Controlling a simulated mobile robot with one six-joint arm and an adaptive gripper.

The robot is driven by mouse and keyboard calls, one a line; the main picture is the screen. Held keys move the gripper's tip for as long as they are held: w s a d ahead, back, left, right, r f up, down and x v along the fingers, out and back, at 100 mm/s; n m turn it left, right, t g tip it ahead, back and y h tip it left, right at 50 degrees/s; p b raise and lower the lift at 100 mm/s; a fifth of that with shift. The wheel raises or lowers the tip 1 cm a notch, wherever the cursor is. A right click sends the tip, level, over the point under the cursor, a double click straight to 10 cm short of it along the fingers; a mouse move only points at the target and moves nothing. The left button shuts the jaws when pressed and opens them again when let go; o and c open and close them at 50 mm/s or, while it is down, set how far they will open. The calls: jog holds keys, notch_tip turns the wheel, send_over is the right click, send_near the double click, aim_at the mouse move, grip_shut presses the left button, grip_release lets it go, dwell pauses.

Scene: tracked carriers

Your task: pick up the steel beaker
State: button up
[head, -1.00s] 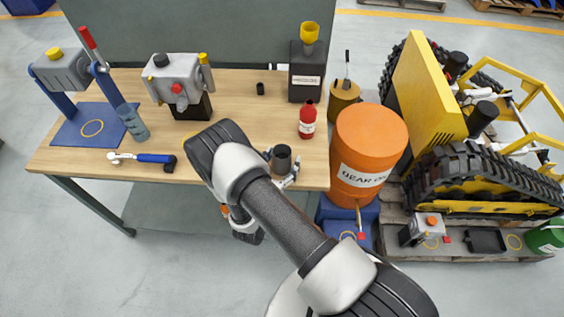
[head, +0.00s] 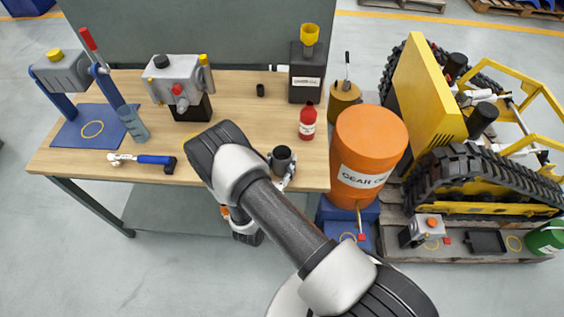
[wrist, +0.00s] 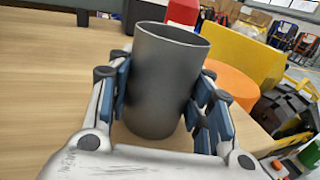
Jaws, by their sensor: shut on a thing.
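The steel beaker (wrist: 160,85) is a dark grey open-topped cylinder, upright between the blue-padded fingers of my gripper (wrist: 160,105) in the wrist view. The fingers are shut on its sides. In the head view the beaker (head: 282,162) is at the front right edge of the wooden table, with my gripper (head: 284,178) around it from the front. I cannot tell whether its base touches the table. My own arm hides part of the table front in the head view.
A red bottle (head: 307,122) stands just behind the beaker, and a black oil container (head: 306,82) with a yellow funnel behind that. An orange drum (head: 370,140) is close on the right.

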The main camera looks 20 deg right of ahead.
jog(key=shift+r, duration=0.15)
notch_tip(320, 180, up, 20)
jog(key=p, duration=0.5)
jog(key=shift+f+p, duration=0.25)
jog(key=shift+p, duration=0.05)
dwell(0.6)
